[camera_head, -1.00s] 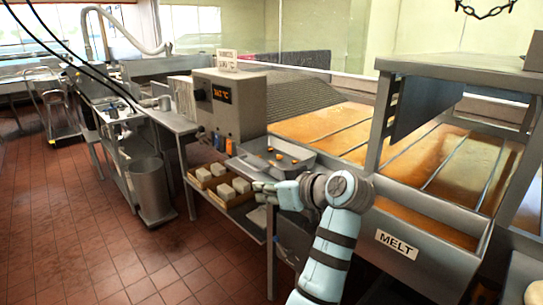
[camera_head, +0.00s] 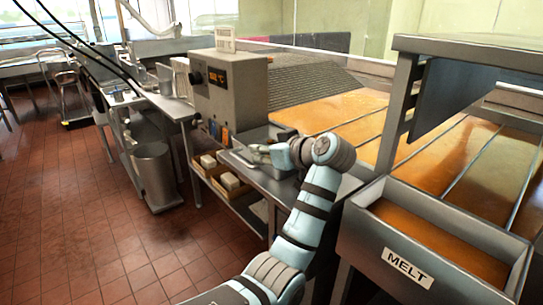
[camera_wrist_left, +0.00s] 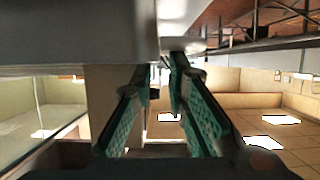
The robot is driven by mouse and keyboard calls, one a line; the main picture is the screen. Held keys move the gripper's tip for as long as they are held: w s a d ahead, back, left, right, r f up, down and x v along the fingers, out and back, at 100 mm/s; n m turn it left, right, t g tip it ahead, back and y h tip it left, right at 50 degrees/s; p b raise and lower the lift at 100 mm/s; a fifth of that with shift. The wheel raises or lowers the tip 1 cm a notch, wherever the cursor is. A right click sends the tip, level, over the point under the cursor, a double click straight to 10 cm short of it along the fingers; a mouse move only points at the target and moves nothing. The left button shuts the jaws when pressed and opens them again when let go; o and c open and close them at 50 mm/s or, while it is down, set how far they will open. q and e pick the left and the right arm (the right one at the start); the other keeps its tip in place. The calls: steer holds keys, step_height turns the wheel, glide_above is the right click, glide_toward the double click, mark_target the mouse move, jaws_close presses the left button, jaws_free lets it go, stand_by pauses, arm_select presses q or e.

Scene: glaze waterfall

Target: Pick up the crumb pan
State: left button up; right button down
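The crumb pan (camera_head: 241,157) is a shallow grey metal tray on the counter beside the control box. Whether the fingers touch the pan is unclear. My right gripper is not in view.
The control box (camera_head: 228,92) stands just behind the pan. Below is a shelf with a box of pale blocks (camera_head: 229,181). The trough marked MELT (camera_head: 408,268) is at the right. A metal bin (camera_head: 155,178) stands on the tiled floor at the left.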

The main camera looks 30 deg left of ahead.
arm_select(q)
steer(key=x, duration=0.4)
steer(key=shift+w+a+b, duration=0.15)
steer(key=shift+b, duration=0.15)
steer(key=shift+r, duration=0.1)
jaws_close()
